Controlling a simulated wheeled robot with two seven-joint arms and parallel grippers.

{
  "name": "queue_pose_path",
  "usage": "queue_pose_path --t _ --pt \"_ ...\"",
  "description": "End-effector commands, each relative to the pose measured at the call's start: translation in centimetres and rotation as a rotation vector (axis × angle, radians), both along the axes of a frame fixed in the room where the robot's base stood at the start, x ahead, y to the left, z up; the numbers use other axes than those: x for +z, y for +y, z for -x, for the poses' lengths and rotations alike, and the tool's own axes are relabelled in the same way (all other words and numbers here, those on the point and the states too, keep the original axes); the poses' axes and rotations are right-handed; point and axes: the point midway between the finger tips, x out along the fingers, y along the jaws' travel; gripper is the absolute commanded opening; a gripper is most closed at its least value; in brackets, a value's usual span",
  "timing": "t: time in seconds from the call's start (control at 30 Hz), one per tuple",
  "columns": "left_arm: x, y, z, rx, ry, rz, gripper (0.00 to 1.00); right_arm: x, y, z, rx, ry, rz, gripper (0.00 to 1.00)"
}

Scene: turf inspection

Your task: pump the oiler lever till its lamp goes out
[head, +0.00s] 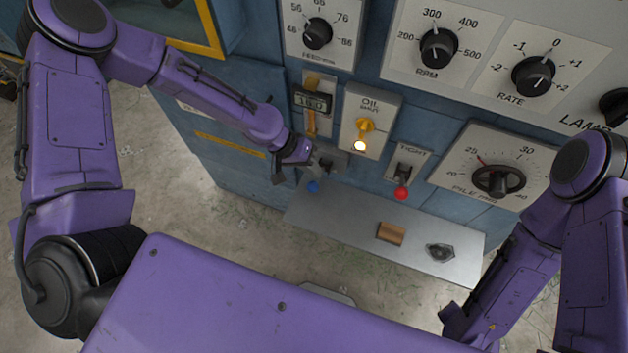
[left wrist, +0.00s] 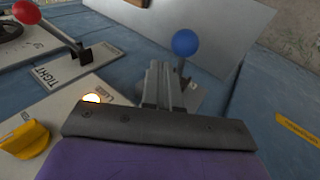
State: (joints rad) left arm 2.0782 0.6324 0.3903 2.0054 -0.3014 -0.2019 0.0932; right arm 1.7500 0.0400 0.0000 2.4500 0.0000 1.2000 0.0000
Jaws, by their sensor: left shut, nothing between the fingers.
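The oil plate (head: 383,108) is on the blue machine front. It carries a yellow knob (head: 366,125) and a lit lamp (head: 359,146); the lamp also glows in the left wrist view (left wrist: 91,99). A lever with a blue ball (head: 313,187) stands out below and left of it, with its ball clear in the left wrist view (left wrist: 186,42). My left gripper (head: 311,172) is shut and empty. Its fingers (left wrist: 162,72) point towards the blue-ball lever, close beside its stem. Whether they touch it is unclear, and the lever's base is partly hidden.
A red-ball lever (head: 402,193) on the plate marked TIGHT is to the right. A grey shelf (head: 345,217) below holds a wooden block (head: 391,233) and a dark metal part (head: 440,252).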

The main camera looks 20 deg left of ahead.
Motion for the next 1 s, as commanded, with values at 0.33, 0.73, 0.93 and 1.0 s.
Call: queue_pose_path --t 0.33,0.73,0.93,1.0 --pt "0.00 0.00 0.00 0.000 0.000 0.000 0.00 0.00 0.00 0.00 0.000 0.000 0.000 0.43" --pt "-0.81 0.01 0.39 0.000 0.001 0.000 0.00 -0.34 0.00 0.00 0.000 0.000 0.000 0.43" --pt "-0.78 0.01 0.38 0.000 0.000 0.000 0.00 -0.32 0.00 0.00 0.000 0.000 0.000 0.43" --pt "-0.82 0.01 0.39 0.000 0.000 0.000 0.00 -0.36 0.00 0.00 0.000 0.000 0.000 0.43"
